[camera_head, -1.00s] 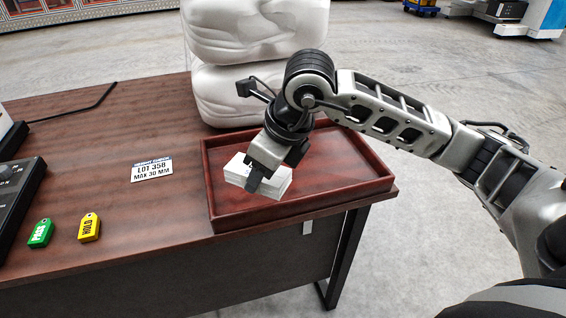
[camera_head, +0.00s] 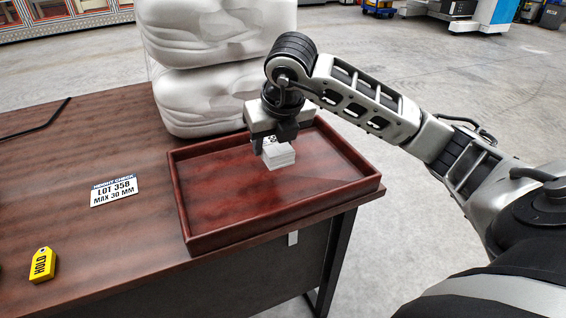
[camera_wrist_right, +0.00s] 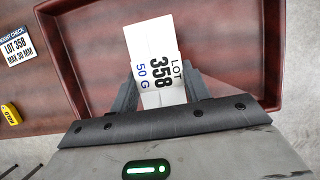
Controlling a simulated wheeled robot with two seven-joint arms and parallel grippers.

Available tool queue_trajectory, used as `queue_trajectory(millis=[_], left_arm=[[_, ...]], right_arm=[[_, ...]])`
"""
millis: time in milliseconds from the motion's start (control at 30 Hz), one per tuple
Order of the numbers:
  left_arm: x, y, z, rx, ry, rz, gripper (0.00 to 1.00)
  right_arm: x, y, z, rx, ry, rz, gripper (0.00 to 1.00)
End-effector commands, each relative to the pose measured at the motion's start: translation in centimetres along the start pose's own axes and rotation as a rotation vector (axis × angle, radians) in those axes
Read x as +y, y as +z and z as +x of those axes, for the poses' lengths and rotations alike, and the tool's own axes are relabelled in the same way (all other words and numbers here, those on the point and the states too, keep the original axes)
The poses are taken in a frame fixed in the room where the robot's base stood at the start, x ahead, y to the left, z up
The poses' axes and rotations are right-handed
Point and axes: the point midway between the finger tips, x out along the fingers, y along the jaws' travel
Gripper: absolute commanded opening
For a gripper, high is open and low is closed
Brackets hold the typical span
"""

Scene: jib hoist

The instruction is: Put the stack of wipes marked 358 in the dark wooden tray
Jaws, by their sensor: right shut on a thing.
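The white stack of wipes (camera_head: 279,156) is in my right gripper (camera_head: 272,148), over the dark wooden tray (camera_head: 215,238). In the right wrist view the top of the stack (camera_wrist_right: 148,42) reads "LOT 358 50 G". There the right gripper's fingers (camera_wrist_right: 160,92) close on both sides of it, and the tray (camera_wrist_right: 272,50) surrounds it. The stack is inside the tray's outline, towards its back; I cannot tell whether its underside touches the tray floor. My left gripper is not in view.
A sign (camera_head: 114,190) reading "LOT 358 MAX 30 MM" lies left of the tray on the brown table (camera_head: 110,245). A yellow HOLD tag (camera_head: 42,264) lies nearer the front. White moulded packs (camera_head: 215,95) stand behind the tray. The tray's front and right floor is clear.

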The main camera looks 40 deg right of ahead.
Motion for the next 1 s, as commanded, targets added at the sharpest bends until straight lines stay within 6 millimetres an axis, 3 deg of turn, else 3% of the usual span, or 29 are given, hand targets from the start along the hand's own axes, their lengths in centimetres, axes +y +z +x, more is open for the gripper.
queue_trajectory(millis=[133, 333, 533, 933, 967, 1000], left_arm=[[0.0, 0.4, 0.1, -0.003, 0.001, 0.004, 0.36], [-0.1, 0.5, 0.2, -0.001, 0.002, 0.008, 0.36], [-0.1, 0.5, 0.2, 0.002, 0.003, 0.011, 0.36], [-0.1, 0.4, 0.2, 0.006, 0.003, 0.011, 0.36], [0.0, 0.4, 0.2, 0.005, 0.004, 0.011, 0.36], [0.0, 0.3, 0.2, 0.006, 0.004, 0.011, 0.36]], right_arm=[[-1.7, -0.1, 2.4, 0.0, -0.002, 0.003, 0.19], [-2.5, -0.1, 3.7, 0.0, -0.001, 0.002, 0.19], [-2.9, -1.1, 6.3, 0.001, 0.001, -0.001, 0.19], [-2.8, -1.3, 7.0, -0.002, 0.002, 0.0, 0.19], [-2.8, -1.3, 7.0, -0.002, 0.002, 0.0, 0.52], [-2.8, -1.3, 7.0, -0.002, 0.002, 0.0, 0.63]])
